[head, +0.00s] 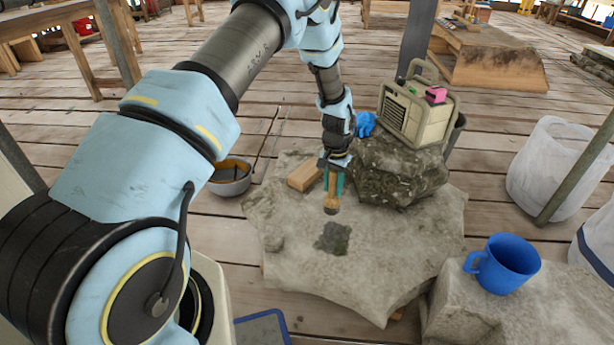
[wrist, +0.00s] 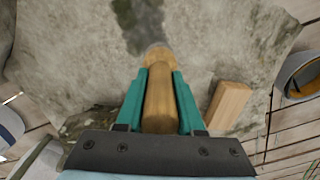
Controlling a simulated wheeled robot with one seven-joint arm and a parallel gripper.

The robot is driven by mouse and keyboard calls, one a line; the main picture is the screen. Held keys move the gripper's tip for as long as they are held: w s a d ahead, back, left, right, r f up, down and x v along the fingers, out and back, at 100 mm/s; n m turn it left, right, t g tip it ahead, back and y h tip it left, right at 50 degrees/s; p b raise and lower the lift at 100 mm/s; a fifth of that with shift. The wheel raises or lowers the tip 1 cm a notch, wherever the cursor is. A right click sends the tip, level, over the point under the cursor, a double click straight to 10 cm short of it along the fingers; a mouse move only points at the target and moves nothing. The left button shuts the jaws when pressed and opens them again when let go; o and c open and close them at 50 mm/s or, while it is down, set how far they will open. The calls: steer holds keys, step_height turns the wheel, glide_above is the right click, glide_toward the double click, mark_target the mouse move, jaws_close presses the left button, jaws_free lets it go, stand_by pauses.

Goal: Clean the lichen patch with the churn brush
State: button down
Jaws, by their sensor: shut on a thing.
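The lichen patch (head: 333,238) is a dark grey-green stain on the pale stone slab (head: 380,270). In the wrist view the patch (wrist: 138,22) lies just beyond the brush's far end. My gripper (head: 333,178) is shut on the wooden churn brush (head: 331,200), whose handle stands between the teal fingers. The brush points down, its head above the slab and just short of the patch in the head view. The brush (wrist: 159,98) fills the middle of the wrist view. I cannot tell whether its bristles touch the stone.
A wooden block (head: 304,175) lies on the slab beside my gripper. A rough mossy stone (head: 400,172) rises to the right, with a beige radio (head: 415,112) and blue glove (head: 364,124) near it. A blue mug (head: 507,264) stands front right. A bowl (head: 232,178) sits left.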

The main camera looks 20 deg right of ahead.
mark_target(329, 209)
steer(key=shift+w+d+f, duration=0.3)
steer(key=shift+d+f, duration=0.05)
steer(key=shift+f, duration=0.25)
steer(key=shift+f+b, duration=2)
steer(key=shift+f, duration=0.4)
steer(key=shift+f+b, duration=0.4)
steer(key=shift+f, duration=0.35)
steer(key=shift+s+a, duration=0.1)
steer(key=shift+s+a+f+p, duration=0.1)
steer(key=shift+s+a+p, duration=0.85)
steer(key=shift+s, duration=0.2)
steer(key=shift+s+a, duration=0.1)
steer(key=shift+s+a+p, duration=0.8)
steer(key=shift+s+a, duration=0.1)
steer(key=shift+s, duration=0.2)
steer(key=shift+s, duration=0.1)
